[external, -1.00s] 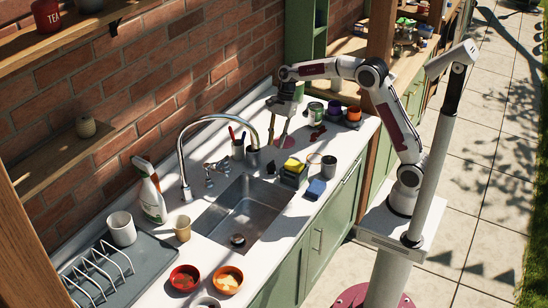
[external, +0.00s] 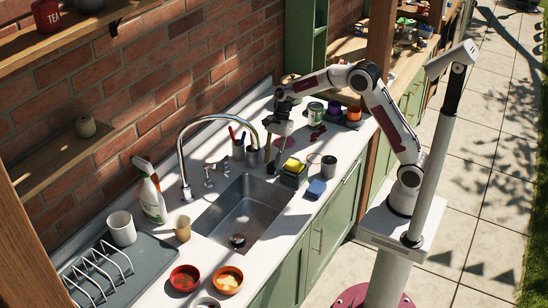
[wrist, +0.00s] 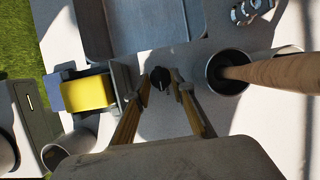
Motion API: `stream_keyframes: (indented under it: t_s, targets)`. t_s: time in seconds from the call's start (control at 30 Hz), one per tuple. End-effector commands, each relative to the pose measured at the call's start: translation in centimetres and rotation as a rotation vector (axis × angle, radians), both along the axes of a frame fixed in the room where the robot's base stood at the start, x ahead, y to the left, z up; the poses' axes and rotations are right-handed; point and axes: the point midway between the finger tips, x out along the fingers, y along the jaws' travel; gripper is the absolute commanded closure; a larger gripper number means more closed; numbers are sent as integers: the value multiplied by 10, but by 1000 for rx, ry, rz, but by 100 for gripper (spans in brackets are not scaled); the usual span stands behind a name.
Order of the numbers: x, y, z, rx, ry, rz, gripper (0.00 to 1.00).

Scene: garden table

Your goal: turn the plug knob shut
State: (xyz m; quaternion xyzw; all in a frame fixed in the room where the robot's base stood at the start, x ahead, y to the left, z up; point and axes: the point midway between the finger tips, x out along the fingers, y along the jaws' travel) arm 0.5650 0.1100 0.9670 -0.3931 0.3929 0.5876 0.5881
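The plug knob (wrist: 160,76) is a small dark knob on the pale counter just outside the sink edge. In the wrist view it shows between the tips of my gripper (wrist: 161,88), with gaps on both sides. My gripper is open and empty. In the external view my gripper (external: 272,168) points down close to the counter at the sink's far right corner; the knob is hard to make out there. The steel sink (external: 245,212) also shows at the top of the wrist view (wrist: 115,32). I cannot tell from these views how far the fingertips reach down beside the knob.
A yellow sponge (wrist: 88,93) in a grey holder stands left of my fingers in the wrist view. A grey cup (wrist: 213,72) with a wooden handle in it stands close on the right. The curved faucet (external: 184,160) rises behind the sink. A blue block (external: 316,188) lies by the front edge.

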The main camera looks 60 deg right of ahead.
Motion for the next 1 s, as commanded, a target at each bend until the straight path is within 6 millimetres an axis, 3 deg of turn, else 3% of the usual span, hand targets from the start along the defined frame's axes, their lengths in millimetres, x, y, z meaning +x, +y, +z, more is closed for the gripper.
stream_keyframes:
  t_s: [0.27, 0.37, 1.0]
  targets:
    - [0, 0, -1, 0, 0, 0, 76]
    - [0, 0, -1, 0, 0, 0, 100]
    - [-1, 0, 1, 0, 0, -91, 100]
